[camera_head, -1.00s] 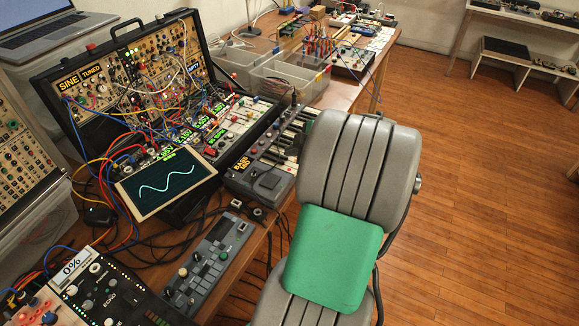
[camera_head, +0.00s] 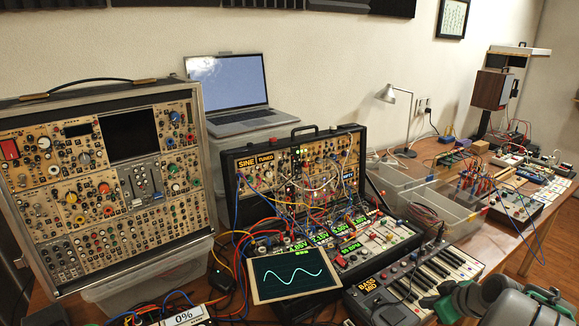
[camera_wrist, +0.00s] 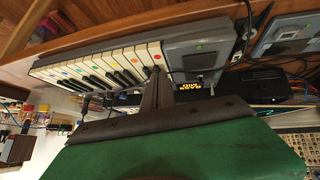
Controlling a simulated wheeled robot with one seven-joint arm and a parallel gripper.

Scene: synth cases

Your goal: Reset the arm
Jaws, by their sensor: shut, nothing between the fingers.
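My gripper (camera_wrist: 156,76) shows in the wrist view with its dark fingers together and nothing between them. Its green body fills the lower part of that view. Beyond the fingertips lies a small keyboard (camera_wrist: 100,66) with coloured dots on its keys; I cannot tell the distance to it. In the head view only grey and green parts of my arm show at the lower right corner, beside the keyboard (camera_head: 432,278).
A large synth case (camera_head: 105,195) stands at left. A smaller open case (camera_head: 300,170) with patch cables, a waveform screen (camera_head: 293,274) and a laptop (camera_head: 228,90) are near it. Clear bins (camera_head: 440,212), a lamp (camera_head: 388,93) and more gear crowd the table rightward.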

